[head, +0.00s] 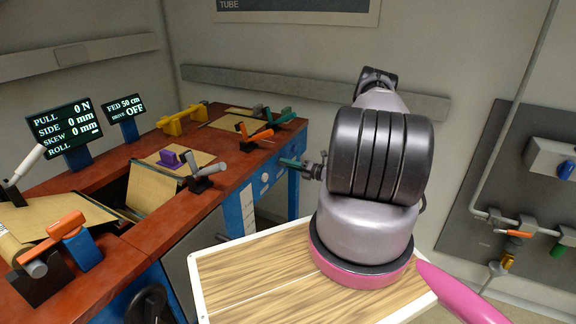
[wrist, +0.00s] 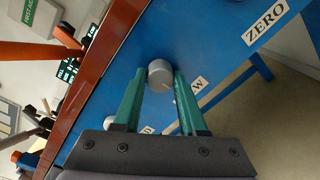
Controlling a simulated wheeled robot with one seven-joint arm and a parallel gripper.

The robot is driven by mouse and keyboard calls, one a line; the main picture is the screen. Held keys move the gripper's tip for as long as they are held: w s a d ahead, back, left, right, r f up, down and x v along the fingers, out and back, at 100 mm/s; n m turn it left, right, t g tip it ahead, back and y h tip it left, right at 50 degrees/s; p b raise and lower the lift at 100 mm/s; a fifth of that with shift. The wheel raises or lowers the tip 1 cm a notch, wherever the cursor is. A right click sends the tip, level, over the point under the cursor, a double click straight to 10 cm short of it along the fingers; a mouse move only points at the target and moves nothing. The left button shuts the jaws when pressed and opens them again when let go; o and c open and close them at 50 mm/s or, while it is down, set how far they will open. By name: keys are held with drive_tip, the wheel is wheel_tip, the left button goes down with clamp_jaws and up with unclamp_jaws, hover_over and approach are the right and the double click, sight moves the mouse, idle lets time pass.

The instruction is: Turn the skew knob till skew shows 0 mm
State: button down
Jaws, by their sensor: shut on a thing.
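The skew knob (wrist: 160,75) is a round silver knob with a dark pointer line, on the blue front panel (wrist: 215,50). My gripper (wrist: 160,84) has its green fingers shut on the knob, one on each side. A white label ending in W (wrist: 198,85) is beside it, its other letters hidden by a finger. In the head view my gripper (head: 288,163) reaches the blue panel at the bench's right end; the knob cannot be made out there. The readout screen (head: 65,127) shows pull 0 N, side 0 mm and skew 0 mm. The roll value is too small to read.
A ZERO label (wrist: 265,22) is farther along the panel. The red bench top (head: 150,222) carries several levers and a second screen (head: 125,112) reading fed 50 cm, drive OFF. A wooden-topped surface (head: 260,275) is below my arm. A grey wall panel (head: 520,170) with valves stands right.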

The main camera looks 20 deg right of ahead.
drive_tip(key=shift+d, duration=0.1)
drive_tip(key=shift+c, duration=2.3)
unclamp_jaws()
drive_tip(key=shift+s, duration=0.1)
drive_tip(key=v, duration=1)
drive_tip(key=shift+s+d, duration=0.15)
drive_tip(key=shift+s, duration=0.1)
